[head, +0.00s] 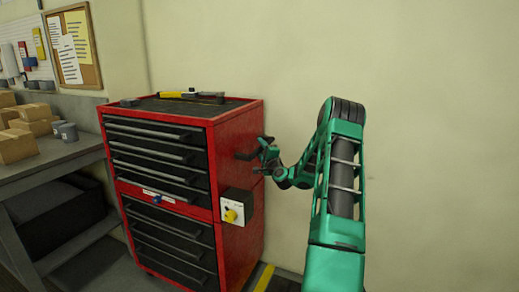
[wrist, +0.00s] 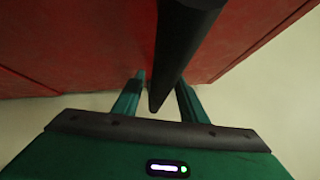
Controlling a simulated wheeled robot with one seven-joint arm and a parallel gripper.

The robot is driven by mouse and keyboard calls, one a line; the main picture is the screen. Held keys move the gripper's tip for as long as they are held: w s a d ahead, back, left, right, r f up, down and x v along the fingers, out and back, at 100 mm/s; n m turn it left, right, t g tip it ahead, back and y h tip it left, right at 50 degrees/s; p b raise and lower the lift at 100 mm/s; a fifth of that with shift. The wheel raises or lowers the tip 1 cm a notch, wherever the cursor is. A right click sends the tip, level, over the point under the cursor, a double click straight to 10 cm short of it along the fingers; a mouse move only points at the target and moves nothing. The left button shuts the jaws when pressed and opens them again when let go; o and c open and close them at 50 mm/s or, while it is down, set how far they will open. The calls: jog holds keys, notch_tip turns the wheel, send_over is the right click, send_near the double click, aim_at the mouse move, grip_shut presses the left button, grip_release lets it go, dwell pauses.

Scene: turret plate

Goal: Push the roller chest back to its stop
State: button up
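The red roller chest (head: 238,150) with black drawer fronts stands upright against the pale wall in the head view. Its red side panel (wrist: 100,40) fills the upper part of the wrist view. A black side handle (head: 246,155) sticks out from the chest's right side. My gripper (head: 266,152) is at this handle, with the arm reaching in from the right. In the wrist view, the dark handle bar (wrist: 178,55) runs between the two green fingers of my gripper (wrist: 160,84). The fingers stand apart, with a gap showing beside the bar. The chest's wheels are not visible.
A workbench (head: 55,152) with cardboard boxes (head: 16,146) stands left of the chest, with a dark bin (head: 60,215) below. A control box with a yellow knob (head: 231,215) is on the chest's side. A yellow floor stripe (head: 264,278) lies at its right foot.

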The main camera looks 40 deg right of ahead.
jog(key=v, duration=1)
jog(key=shift+s+a, duration=0.15)
jog(key=shift+s, duration=0.2)
jog(key=shift+f, duration=0.1)
